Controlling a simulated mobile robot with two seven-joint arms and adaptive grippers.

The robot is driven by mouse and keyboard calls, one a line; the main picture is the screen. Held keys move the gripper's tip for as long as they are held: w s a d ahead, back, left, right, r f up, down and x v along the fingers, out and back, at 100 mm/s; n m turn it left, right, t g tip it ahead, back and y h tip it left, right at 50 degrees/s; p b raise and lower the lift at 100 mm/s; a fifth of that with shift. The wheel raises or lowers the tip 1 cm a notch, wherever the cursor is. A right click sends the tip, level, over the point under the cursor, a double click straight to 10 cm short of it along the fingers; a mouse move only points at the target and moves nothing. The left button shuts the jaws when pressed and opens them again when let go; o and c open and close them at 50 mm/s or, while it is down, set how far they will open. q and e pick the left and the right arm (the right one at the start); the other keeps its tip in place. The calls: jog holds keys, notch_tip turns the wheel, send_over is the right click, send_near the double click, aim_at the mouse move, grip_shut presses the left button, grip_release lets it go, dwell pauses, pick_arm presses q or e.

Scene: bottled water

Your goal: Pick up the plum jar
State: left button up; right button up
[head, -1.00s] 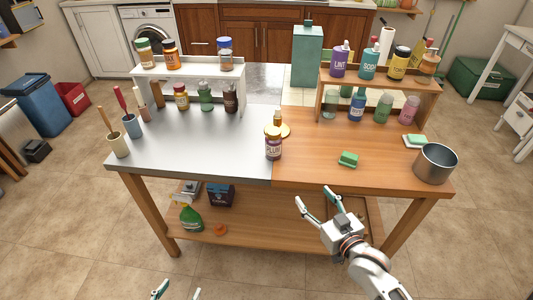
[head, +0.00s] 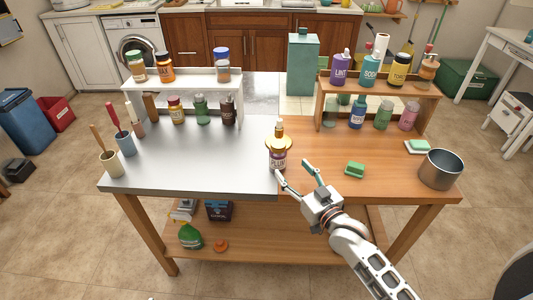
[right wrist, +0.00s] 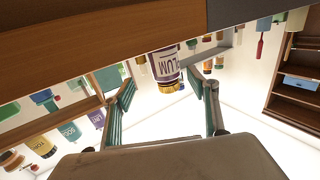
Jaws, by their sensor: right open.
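The plum jar (head: 278,158), with a purple and white PLUM label and a gold lid, stands upright near the table's front edge, around the steel-wood seam. My right gripper (head: 292,169) is open and empty, just in front and to the right of the jar in the head view. In the right wrist view, which is upside down, the jar (right wrist: 164,68) appears beyond and between the two spread fingers (right wrist: 163,92). I cannot tell whether a finger touches it. My left gripper does not show.
A small amber bottle (head: 280,130) stands close behind the jar. Brush holders (head: 111,163) are at the left. Shelves with several bottles line the back. The steel surface (head: 190,155) left of the jar is clear.

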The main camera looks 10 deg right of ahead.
aim_at(278, 154)
jog(key=shift+w+a+r, duration=0.15)
jog(key=shift+w+a, duration=0.05)
jog(key=shift+w, duration=0.4)
jog(key=shift+w+a+r, duration=0.15)
jog(key=shift+w+a, duration=0.05)
jog(key=shift+w, duration=0.35)
jog(key=x, duration=0.6)
jog(key=shift+w+a, duration=0.1)
jog(key=shift+a, duration=0.3)
jog(key=shift+r, duration=0.1)
jog(key=shift+c, duration=0.3)
jog(key=c, duration=1.2)
